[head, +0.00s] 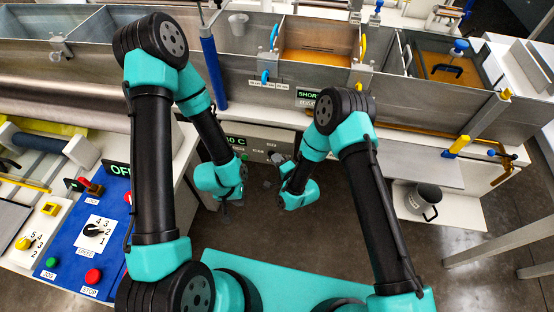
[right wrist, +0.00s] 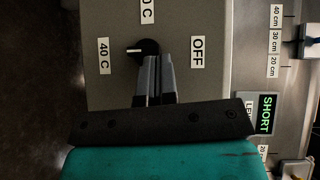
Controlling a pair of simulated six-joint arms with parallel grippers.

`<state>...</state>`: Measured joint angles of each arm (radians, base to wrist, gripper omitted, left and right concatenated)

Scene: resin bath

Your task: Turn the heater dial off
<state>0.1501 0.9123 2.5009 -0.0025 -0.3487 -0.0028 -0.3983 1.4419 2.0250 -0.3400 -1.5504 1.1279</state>
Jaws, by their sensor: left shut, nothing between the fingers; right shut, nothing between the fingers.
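The heater dial (right wrist: 147,46) is a round black knob on a grey panel (right wrist: 190,90) in the right wrist view. Its white mark points left, towards the 40 C label (right wrist: 104,56); the OFF label (right wrist: 198,52) is on the other side. In the head view the dial (head: 277,158) is small on the heater front. My right gripper (right wrist: 158,60) is shut and empty, its fingertips at the dial's lower right edge; I cannot tell whether they touch. It also shows in the head view (head: 271,184). My left gripper (head: 226,207) is shut and empty, low and left of the dial.
The metal bath tanks (head: 320,45) run along the back. A blue control panel (head: 90,235) with a dial and buttons is at the left. A grey mug (head: 424,197) stands on a shelf at the right. A SHORT display (right wrist: 265,112) is beside the heater panel.

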